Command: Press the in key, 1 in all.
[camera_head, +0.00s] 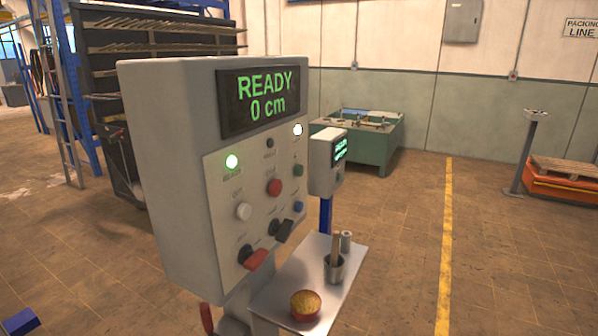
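A grey control cabinet (165,150) stands in the near middle, its panel (222,185) angled to the right. Its screen (262,98) reads "READY 0 cm" in green. A red handle (255,259) and a black handle (284,230) stick out below. The labels are too small to read, so I cannot tell which is the in key. My gripper is not in view.
A smaller grey box with a screen (325,165) stands behind. A green bench (375,145) is farther back.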

